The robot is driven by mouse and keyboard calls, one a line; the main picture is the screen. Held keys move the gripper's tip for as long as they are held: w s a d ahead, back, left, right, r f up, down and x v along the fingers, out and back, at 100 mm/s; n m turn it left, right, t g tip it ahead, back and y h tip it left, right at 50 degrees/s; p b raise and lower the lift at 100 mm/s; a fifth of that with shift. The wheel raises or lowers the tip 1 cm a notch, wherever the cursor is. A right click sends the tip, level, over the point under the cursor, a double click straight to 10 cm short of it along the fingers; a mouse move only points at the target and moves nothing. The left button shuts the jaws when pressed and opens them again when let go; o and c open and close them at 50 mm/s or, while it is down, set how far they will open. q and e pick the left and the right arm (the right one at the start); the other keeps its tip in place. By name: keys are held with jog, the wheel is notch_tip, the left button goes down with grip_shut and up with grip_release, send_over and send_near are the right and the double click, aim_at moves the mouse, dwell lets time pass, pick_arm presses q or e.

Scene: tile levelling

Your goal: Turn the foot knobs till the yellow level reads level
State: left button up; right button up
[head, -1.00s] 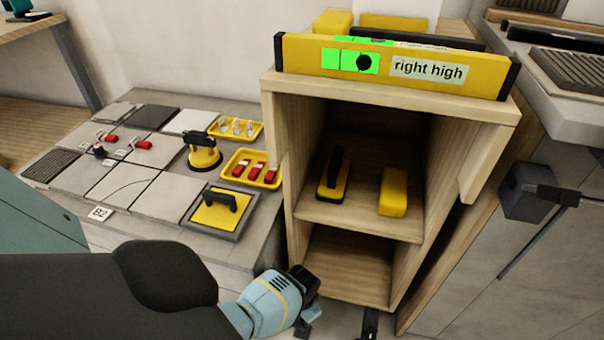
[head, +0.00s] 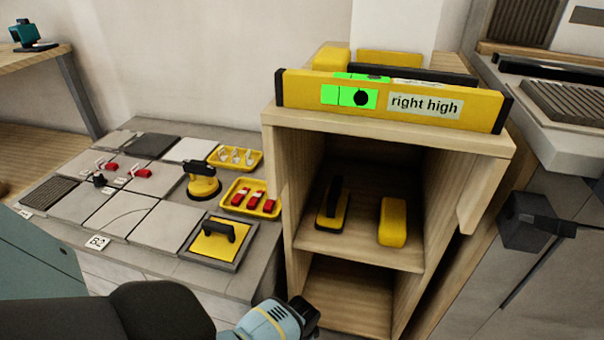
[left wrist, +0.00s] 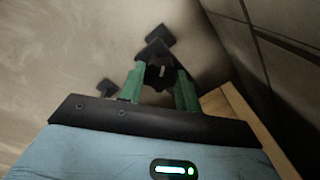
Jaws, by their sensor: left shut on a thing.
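The yellow level (head: 300,90) lies across the top of the wooden cabinet (head: 292,118). Its label (head: 424,105) reads "right high". The dark bubble (head: 361,98) sits in the green vial, right of the black line. My left gripper (head: 303,315) is low, at the cabinet's lower left front, partly cut by the picture edge. In the left wrist view its green fingers (left wrist: 160,80) are shut on a black foot knob (left wrist: 160,72), one finger on each side. The knob is hidden in the head view. My right gripper is not in view.
Inside the cabinet, a black-handled yellow tool (head: 332,205) and a yellow block (head: 393,222) rest on the shelf. On the left stands a low bench with tiles (head: 158,227), a suction lifter (head: 202,182) and yellow trays (head: 236,157). A dark block (head: 525,220) is at the right.

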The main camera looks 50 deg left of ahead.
pick_arm(q)
jog(key=o, duration=0.6)
jog(key=shift+s+f, duration=0.1)
jog(key=o, duration=0.4)
jog(key=shift+c, duration=0.2)
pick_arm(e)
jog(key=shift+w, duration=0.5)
pick_arm(q)
jog(key=shift+r, duration=0.2)
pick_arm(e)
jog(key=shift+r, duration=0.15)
pick_arm(q)
notch_tip(320, 180, up, 7)
jog(key=p, duration=0.4)
jog(key=shift+a+p, duration=0.1)
jog(key=shift+p, duration=0.3)
jog(key=shift+r, duration=0.3)
jog(key=shift+f, duration=0.1)
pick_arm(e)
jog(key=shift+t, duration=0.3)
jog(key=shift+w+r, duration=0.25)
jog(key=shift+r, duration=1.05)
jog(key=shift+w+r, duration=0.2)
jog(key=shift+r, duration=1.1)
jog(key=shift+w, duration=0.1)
